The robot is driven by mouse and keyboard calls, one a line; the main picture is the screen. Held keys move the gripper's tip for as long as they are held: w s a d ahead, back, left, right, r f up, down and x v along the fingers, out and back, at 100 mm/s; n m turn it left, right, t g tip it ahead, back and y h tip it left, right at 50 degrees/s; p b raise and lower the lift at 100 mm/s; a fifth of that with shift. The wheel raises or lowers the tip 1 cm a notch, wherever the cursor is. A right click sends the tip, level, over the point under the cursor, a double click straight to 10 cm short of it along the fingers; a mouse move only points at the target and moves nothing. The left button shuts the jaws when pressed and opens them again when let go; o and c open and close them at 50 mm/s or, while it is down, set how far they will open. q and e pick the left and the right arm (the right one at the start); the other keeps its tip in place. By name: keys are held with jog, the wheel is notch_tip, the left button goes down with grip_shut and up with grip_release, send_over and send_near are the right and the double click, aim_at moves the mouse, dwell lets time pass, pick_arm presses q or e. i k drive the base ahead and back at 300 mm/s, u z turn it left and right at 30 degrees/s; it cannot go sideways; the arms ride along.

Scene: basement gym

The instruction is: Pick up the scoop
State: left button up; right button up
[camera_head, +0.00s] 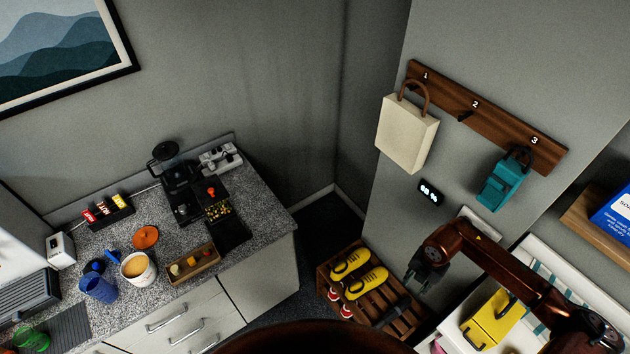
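A white tub (137,276) with tan contents stands open on the speckled counter at the left. A small blue piece (114,256) shows at the tub's left rim; it may be the scoop's handle, but it is too small to be sure. My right gripper (420,281) hangs in front of the wall at the right, above the shoe rack and far from the tub. It appears to hold nothing; its finger opening is too dark and small to judge. My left gripper is out of view.
An orange lid (145,236), a blue cup (97,288) and a wooden tray (194,264) stand close around the tub. A black coffee machine (181,184) stands behind.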

aim_at(116, 255)
jog(key=u, duration=2.45)
jog(key=i, duration=1.65)
